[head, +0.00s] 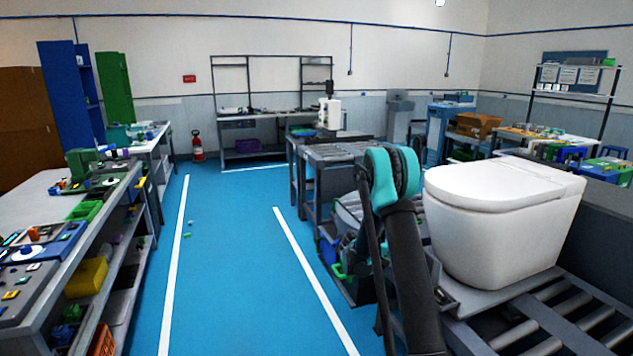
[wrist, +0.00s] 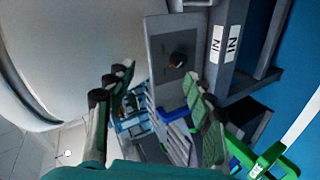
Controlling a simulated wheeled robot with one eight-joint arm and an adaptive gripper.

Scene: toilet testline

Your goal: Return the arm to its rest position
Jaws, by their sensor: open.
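My arm stands raised in the right half of the head view, with its teal joint in front of the conveyor. My gripper (wrist: 157,80) shows in the wrist view with its two green-padded fingers spread apart. Nothing is between the fingers. In the head view I cannot make out the fingers behind the arm. A white toilet (head: 500,220) with its lid closed sits on the conveyor just right of my arm. A large pale curved surface, likely the toilet, fills the upper left of the wrist view (wrist: 70,50).
A roller conveyor (head: 545,335) runs under the toilet. A workbench (head: 130,200) with parts stands at left. The blue floor aisle (head: 230,270) between white lines is mostly clear.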

